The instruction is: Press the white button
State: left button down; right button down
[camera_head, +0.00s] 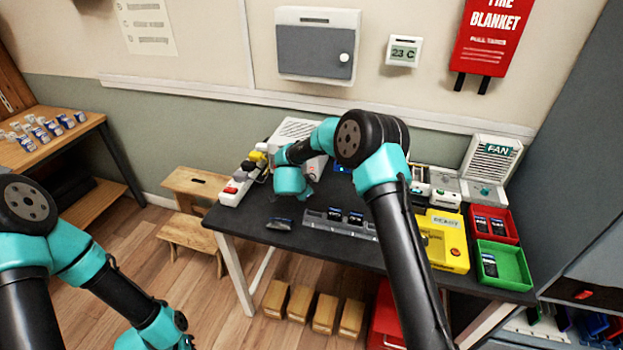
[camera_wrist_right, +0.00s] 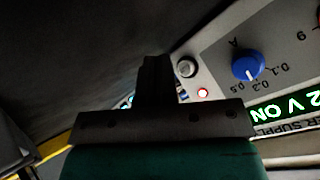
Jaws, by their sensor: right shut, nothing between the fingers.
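I cannot tell whether the fingertips touch the panel. In the head view my right arm reaches over the back of the dark table and hides much of the power supply (camera_head: 298,128); the fingertips are not clear there. My left arm is at the lower left, with its gripper out of view.
Beside the button are a small red light (camera_wrist_right: 203,92), a blue knob (camera_wrist_right: 248,66) and a green display (camera_wrist_right: 285,112). The table also holds a white strip with a red button (camera_head: 230,191), a phone rack (camera_head: 315,222), a yellow station (camera_head: 445,250), and red and green bins (camera_head: 516,262).

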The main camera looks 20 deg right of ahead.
jog(key=shift+w+d, duration=0.5)
jog(key=shift+w, duration=0.25)
jog(key=shift+w, duration=0.1)
dwell(1.5)
jog(key=shift+w+d, duration=0.2)
jog(key=shift+w, duration=0.05)
jog(key=shift+w+d, duration=0.25)
jog(key=shift+w, duration=0.15)
dwell(0.9)
dwell(0.4)
jog(key=shift+s+a, duration=0.45)
jog(key=shift+s, duration=0.3)
jog(key=shift+s+a, duration=0.1)
jog(key=shift+s+a, duration=0.65)
jog(key=shift+s, duration=0.35)
jog(key=shift+s+a, duration=0.65)
jog(key=shift+s, duration=0.35)
